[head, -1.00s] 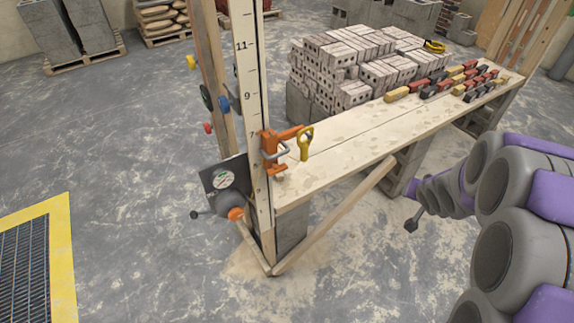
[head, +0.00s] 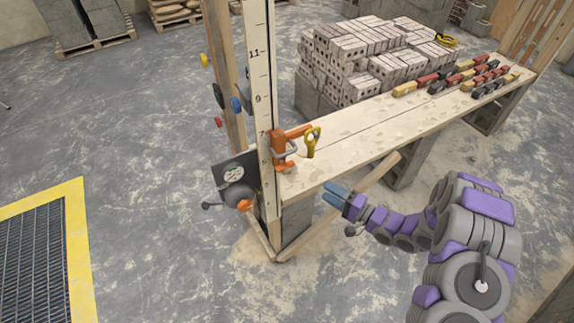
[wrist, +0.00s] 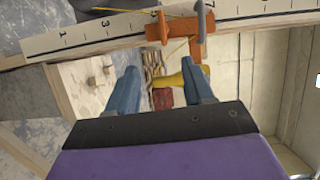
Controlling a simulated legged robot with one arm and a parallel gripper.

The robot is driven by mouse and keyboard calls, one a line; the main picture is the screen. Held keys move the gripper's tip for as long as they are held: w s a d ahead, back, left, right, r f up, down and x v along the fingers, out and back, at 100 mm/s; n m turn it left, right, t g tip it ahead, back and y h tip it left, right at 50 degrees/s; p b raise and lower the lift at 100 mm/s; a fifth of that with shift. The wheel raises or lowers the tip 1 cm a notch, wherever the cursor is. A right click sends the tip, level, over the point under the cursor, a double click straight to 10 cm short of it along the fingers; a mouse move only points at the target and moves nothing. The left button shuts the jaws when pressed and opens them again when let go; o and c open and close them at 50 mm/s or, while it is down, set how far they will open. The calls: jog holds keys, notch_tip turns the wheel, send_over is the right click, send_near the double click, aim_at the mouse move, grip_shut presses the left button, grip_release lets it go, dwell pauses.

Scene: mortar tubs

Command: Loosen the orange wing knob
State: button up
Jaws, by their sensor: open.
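The orange wing knob (head: 244,205) sits low on the upright post, beside a round grey part with a dark plate behind it. My gripper (head: 327,193) has blue fingers and is open and empty. It is to the right of the knob and well apart from it, by the bench's front edge and near the diagonal brace. In the wrist view my gripper (wrist: 160,67) points towards an orange clamp (wrist: 180,27) on the numbered board. I cannot make out the wing knob in the wrist view.
The numbered board (head: 262,90) stands on the post. The orange clamp (head: 283,150) with a yellow handle (head: 312,140) is at the bench end (head: 350,150). A diagonal brace (head: 365,178) slants below. A yellow-edged grate (head: 82,235) lies left; the floor between is clear.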

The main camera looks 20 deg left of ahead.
aim_at(286, 167)
jog(key=x, duration=0.6)
jog(key=b+x, duration=0.1)
jog(key=x, duration=1)
jog(key=shift+s+a+r+b, duration=0.2)
jog(key=shift+s+a+b, duration=0.05)
jog(key=shift+a+b, duration=0.15)
jog(key=shift+c, duration=0.3)
grip_shut()
